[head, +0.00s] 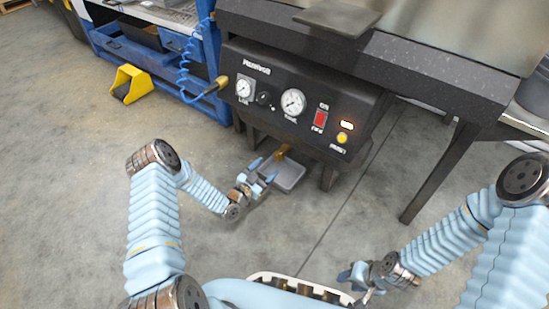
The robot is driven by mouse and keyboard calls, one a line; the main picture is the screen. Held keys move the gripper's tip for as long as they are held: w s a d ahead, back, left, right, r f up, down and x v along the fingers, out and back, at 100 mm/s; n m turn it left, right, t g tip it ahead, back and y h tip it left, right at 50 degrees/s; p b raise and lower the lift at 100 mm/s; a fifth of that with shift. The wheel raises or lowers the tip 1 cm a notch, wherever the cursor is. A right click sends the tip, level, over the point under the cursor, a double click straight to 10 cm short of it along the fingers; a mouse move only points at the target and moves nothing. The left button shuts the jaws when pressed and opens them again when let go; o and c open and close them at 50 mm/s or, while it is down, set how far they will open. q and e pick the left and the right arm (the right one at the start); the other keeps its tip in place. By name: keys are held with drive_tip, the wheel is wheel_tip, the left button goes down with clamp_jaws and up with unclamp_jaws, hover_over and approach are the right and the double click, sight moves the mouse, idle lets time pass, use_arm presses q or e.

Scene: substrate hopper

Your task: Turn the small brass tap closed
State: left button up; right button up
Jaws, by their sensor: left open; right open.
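The small brass tap (282,152) sticks out below the black control panel, above a small grey tray. My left gripper (264,179) is open, just left of and below the tap in the picture. Part of the tap lies close to the gripper's fingers, and I cannot tell whether they touch. The tap's handle is too small to read. My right gripper (350,280) is open and empty, low in the picture, well away from the tap.
The control panel (268,112) carries gauges, a red switch and a yellow button. The grey tray (290,176) sits under the tap. A brass fitting (222,82) with a coiled blue hose (184,75) is at the panel's left. A yellow pedal (131,84) stands on open floor.

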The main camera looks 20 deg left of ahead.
use_arm(q)
drive_tip(key=v, duration=0.5)
drive_tip(key=shift+s+a, duration=0.1)
drive_tip(key=shift+s, duration=0.15)
drive_tip(key=s+d+f+n+g+y, duration=0.1)
drive_tip(key=s+d+f+n+g, duration=0.3)
drive_tip(key=s+d+g, duration=0.5)
drive_tip(key=s+d+r+n+g+y, duration=0.1)
drive_tip(key=s+d+n+g, duration=0.15)
drive_tip(key=s, duration=0.45)
drive_tip(key=s+d+r+n+g, duration=0.15)
drive_tip(key=s+g, duration=0.25)
drive_tip(key=s, duration=0.4)
wheel_tip(320, 180, up, 15)
drive_tip(key=s+p, duration=0.1)
drive_tip(key=p, duration=1.4)
drive_tip(key=shift+n+g+p, duration=0.3)
drive_tip(key=shift+g+p, duration=0.05)
drive_tip(key=shift+f, duration=0.2)
